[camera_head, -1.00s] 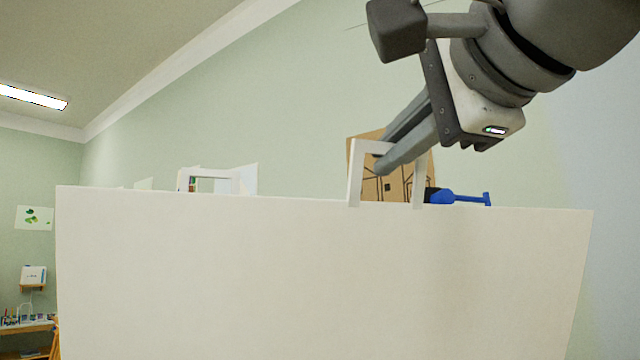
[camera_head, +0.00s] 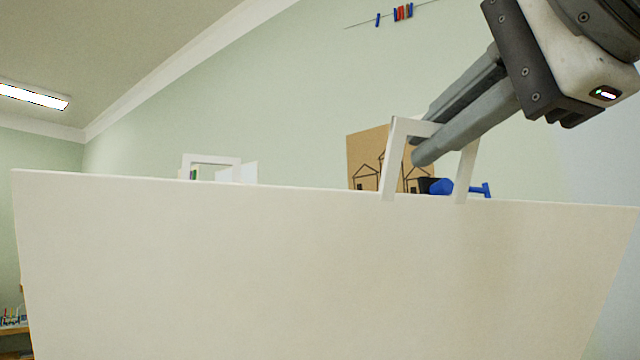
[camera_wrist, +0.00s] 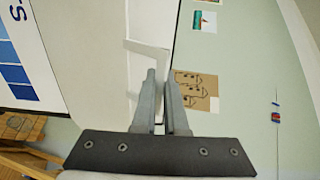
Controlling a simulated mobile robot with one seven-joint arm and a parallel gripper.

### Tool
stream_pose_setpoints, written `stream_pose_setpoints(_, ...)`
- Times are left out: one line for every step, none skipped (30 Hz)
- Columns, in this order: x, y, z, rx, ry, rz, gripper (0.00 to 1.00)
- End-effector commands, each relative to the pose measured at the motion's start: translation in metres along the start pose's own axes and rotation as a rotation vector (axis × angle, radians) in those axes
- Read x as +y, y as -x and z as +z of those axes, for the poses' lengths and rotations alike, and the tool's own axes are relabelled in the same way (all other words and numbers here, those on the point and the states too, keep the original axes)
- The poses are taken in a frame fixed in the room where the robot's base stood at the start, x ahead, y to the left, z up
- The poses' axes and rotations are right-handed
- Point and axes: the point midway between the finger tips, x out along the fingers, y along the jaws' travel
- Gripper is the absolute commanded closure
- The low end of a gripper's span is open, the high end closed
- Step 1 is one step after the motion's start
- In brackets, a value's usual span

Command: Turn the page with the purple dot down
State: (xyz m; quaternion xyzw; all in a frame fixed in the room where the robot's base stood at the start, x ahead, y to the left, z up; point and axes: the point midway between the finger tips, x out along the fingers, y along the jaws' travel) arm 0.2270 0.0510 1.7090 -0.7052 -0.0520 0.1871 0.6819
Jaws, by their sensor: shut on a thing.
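A large blank cream page (camera_head: 300,270) fills the lower part of the head view, with its top edge nearly level. A white frame-shaped handle (camera_head: 391,165) stands on its top edge right of centre. My gripper (camera_head: 426,137) is shut on the handle's top bar, a finger on each side. The wrist view shows the fingers (camera_wrist: 161,86) at the handle (camera_wrist: 148,55) and the page (camera_wrist: 85,45) seen edge-up. No purple dot is visible in any view.
A second white handle (camera_head: 210,158) shows behind the page at left. A blue clamp-like thing (camera_head: 455,188) and a brown drawing of houses (camera_head: 364,150) are behind at right. A sheet with blue swatches (camera_wrist: 18,72) is left in the wrist view.

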Motion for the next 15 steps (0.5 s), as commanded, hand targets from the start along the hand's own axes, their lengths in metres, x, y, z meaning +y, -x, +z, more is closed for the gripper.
stream_pose_setpoints(0.002,-0.002,0.000,0.000,0.000,0.006,1.00)
stream_pose_setpoints(0.002,-0.002,0.000,0.000,0.000,0.006,1.00)
stream_pose_setpoints(0.002,-0.001,0.000,0.000,0.000,0.005,1.00)
stream_pose_setpoints(0.002,-0.001,0.000,0.000,0.000,0.005,1.00)
stream_pose_setpoints(0.003,0.000,0.000,0.000,0.000,0.004,1.00)
stream_pose_setpoints(0.004,0.001,0.000,0.000,0.000,0.003,1.00)
stream_pose_setpoints(0.006,0.003,0.000,0.001,0.000,0.003,1.00)
stream_pose_setpoints(0.008,0.004,0.000,0.001,0.000,0.002,1.00)
stream_pose_setpoints(0.010,0.007,0.000,0.001,0.000,0.002,1.00)
stream_pose_setpoints(0.012,0.010,0.000,0.001,0.000,0.002,1.00)
stream_pose_setpoints(0.014,0.012,0.000,0.001,0.000,0.002,1.00)
stream_pose_setpoints(0.017,0.015,0.000,0.001,0.000,0.002,1.00)
stream_pose_setpoints(0.018,0.016,0.000,0.001,0.000,0.002,1.00)
stream_pose_setpoints(0.020,0.018,0.000,0.001,0.000,0.002,1.00)
stream_pose_setpoints(0.022,0.021,-0.001,0.001,-0.001,0.001,1.00)
